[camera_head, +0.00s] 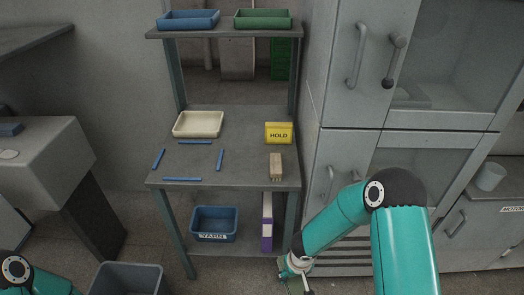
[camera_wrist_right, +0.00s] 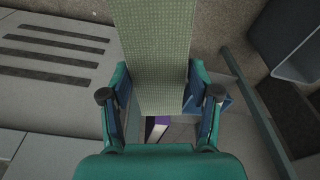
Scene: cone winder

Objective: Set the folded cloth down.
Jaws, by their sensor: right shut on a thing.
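The folded cloth (camera_wrist_right: 153,50) is a long grey-green woven piece in the right wrist view. My right gripper (camera_wrist_right: 160,94) is shut on it, with one finger on each side. The cloth's far end runs out past the top edge of that view.
Blue strips (camera_head: 183,179) mark out a bare patch on the stand's middle shelf (camera_head: 240,176). Around it are a cream tray (camera_head: 198,124), a yellow HOLD sign (camera_head: 279,133) and a tan block (camera_head: 276,167). Below are a blue bin (camera_head: 214,224) and a purple-and-white box (camera_head: 267,222). Grey cabinets stand right.

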